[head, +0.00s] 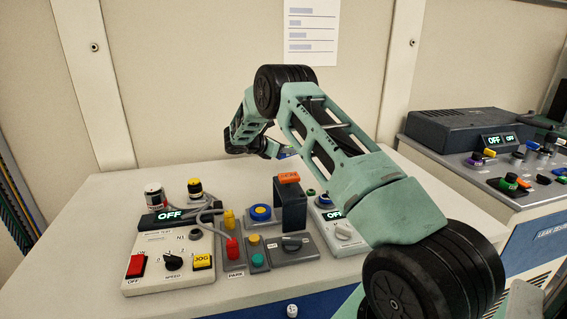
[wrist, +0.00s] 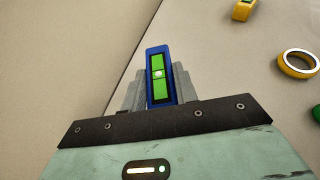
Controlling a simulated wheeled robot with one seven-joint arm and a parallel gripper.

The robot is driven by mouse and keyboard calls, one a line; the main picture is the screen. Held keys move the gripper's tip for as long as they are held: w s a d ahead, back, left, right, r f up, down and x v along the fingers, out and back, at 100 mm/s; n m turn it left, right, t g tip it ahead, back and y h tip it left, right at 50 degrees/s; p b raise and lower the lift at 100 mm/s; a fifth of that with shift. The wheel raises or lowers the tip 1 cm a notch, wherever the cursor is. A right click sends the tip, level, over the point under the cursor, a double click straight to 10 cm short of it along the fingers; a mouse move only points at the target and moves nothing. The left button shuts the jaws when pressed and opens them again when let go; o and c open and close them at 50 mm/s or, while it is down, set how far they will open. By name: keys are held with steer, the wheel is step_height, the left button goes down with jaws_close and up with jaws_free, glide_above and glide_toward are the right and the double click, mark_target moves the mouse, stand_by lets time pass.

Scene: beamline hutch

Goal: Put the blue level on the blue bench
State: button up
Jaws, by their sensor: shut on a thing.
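The blue level (wrist: 157,51), with a green window in its face, is held between the fingers of my gripper (wrist: 158,80) in the wrist view. A pale surface lies behind it; I cannot tell whether the level touches it. In the head view a small bit of blue shows at the end of my arm over the back of a bench (head: 95,205) with a pale top and blue front. My arm hides most of the gripper there. A second unit with a blue front (head: 540,250) stands at the right.
An orange-topped dark post (head: 291,205) rises there. A yellow ring (wrist: 298,65) and a yellow block (wrist: 243,10) lie right of the level. The bench's back left is clear.

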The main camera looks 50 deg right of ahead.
steer(key=shift+f, duration=1.85)
steer(key=shift+f, duration=0.2)
steer(key=o, duration=1.1)
